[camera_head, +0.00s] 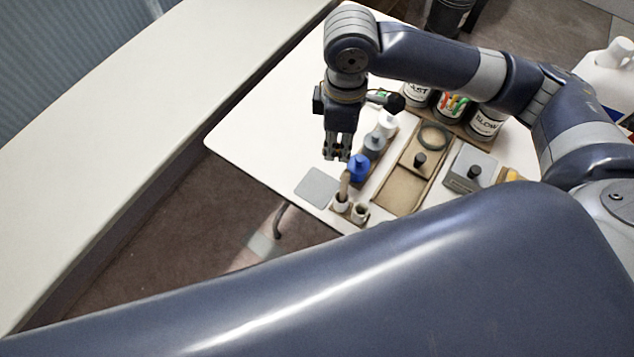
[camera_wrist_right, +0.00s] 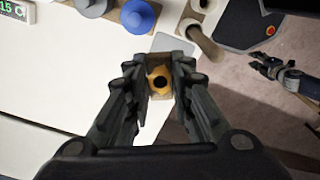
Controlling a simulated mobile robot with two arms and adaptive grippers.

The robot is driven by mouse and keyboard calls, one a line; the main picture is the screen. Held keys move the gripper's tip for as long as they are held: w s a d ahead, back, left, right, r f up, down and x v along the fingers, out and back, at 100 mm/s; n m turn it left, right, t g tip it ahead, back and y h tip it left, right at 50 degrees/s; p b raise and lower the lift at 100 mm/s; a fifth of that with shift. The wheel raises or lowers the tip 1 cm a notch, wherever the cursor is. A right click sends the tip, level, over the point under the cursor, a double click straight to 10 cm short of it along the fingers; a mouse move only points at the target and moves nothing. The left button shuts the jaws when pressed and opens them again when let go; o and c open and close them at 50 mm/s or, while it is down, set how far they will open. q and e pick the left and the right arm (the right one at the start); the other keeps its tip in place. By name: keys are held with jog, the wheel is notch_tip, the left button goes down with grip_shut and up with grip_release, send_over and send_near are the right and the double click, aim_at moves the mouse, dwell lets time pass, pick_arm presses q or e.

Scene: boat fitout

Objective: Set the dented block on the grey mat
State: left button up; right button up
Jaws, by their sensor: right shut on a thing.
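The grey mat (camera_head: 317,187) lies flat and bare near the table's front left corner in the head view. Part of it shows beyond my fingers in the right wrist view (camera_wrist_right: 172,44). My right gripper (camera_head: 337,157) is above the white table, behind the mat. In the right wrist view, its fingers hold a small tan block with a dark round hollow ringed in orange, which I take as the dented block (camera_wrist_right: 160,82). In the head view the fingers hide the block. My left gripper (camera_wrist_right: 266,69) shows small at the right of the wrist view; its opening is unclear.
Holders with a wooden handle (camera_head: 345,186) stand beside the mat. A wooden tray (camera_head: 404,188) and labelled cans (camera_head: 486,122) are farther right. The table's left part is clear.

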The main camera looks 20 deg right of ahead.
jog(key=shift+a+f+n, duration=0.15)
jog(key=shift+n, duration=0.4)
jog(key=shift+a+f+n, duration=0.15)
jog(key=shift+n, duration=0.4)
jog(key=n, duration=0.2)
jog(key=a+f+n, duration=0.1)
jog(key=n, duration=0.1)
jog(key=a+f+n+p, duration=0.1)
jog(key=shift+w+n, duration=0.25)
jog(key=shift+n, duration=0.15)
jog(key=n, duration=0.5)
send_over(319, 186)
notch_tip(319, 186, down, 7)
jog(key=shift+s+r+p, duration=0.1)
jog(key=shift+r+p, duration=0.1)
jog(key=shift+p, duration=0.1)
jog(key=shift+f, duration=0.65)
pick_arm(q)
jog(key=shift+w+a+r, duration=0.1)
jog(key=shift+w+r, duration=0.05)
jog(key=shift+r, duration=0.35)
jog(key=shift+w+a+r, duration=0.1)
jog(key=shift+r, duration=0.35)
pick_arm(e)
jog(key=shift+f, duration=1.8)
